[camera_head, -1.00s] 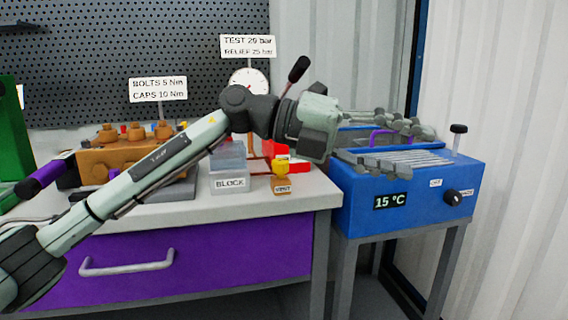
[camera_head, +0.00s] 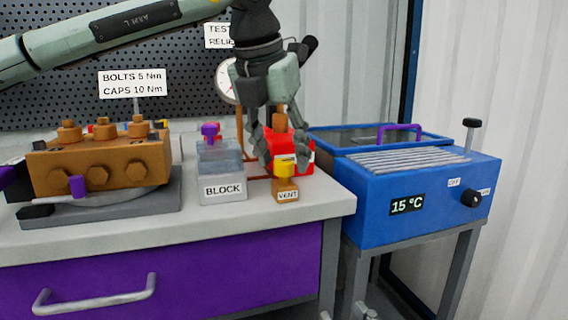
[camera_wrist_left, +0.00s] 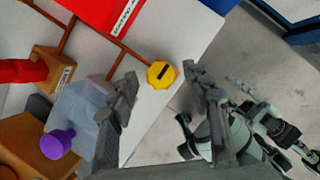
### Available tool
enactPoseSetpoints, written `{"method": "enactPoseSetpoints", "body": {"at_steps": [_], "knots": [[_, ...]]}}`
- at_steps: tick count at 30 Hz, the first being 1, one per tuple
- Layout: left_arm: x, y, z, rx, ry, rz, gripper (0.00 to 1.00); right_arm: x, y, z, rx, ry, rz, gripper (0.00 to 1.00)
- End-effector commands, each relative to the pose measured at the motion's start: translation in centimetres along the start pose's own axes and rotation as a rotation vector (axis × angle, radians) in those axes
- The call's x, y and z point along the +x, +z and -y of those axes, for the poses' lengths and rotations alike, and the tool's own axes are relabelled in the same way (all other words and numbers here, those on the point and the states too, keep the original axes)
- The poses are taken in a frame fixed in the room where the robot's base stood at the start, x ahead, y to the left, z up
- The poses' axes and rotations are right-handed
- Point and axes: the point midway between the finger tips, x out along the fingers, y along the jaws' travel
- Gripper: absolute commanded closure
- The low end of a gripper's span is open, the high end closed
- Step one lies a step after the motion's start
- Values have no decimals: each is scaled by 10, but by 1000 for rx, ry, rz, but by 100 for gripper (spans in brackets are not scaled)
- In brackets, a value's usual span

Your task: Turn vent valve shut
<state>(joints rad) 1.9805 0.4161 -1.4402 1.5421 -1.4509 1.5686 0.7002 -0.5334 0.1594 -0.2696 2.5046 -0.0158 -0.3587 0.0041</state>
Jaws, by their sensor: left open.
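The vent valve has a yellow knob (camera_head: 285,167) on a small brown block (camera_head: 287,190) labelled VENT, at the right part of the bench. In the left wrist view the knob (camera_wrist_left: 161,74) shows from above as a faceted yellow cap with a dark slanting bar. My left gripper (camera_head: 284,158) points down just above and around the knob. In the left wrist view its open fingers (camera_wrist_left: 160,82) have the knob between their tips. I cannot tell whether they touch it. My right gripper is not in view.
A clear block (camera_head: 222,170) labelled BLOCK with a purple knob stands close to the left. A red part (camera_head: 300,155) and brown pipes are behind. The brown pump (camera_head: 100,160) is further left. A blue bath (camera_head: 420,195) stands to the right beyond the bench edge.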

Motion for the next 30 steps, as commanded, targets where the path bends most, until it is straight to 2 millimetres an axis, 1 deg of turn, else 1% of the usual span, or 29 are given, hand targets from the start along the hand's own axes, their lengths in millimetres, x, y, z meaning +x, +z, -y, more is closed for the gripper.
{"method": "enactPoseSetpoints", "body": {"at_steps": [1, 3, 6, 14, 26, 30], "knots": [[7, 0, 0, 0, -1, -2, 51, 0, -1, 1, 2, -2, -8, 60], [13, 0, 0, 1, -1, -2, 51, 0, -4, 2, 3, -3, -18, 60], [19, 0, 1, 1, -1, 0, 51, 0, -6, 2, 5, -5, -29, 60], [20, 0, 1, 2, -2, 1, 51, 0, -7, 3, 5, -6, -32, 60], [20, 0, 1, 2, -2, 0, 99, 0, -7, 3, 5, -6, -31, 60], [20, 0, 1, 5, -4, 0, 100, 0, -7, 3, 4, -5, -30, 60]]}}
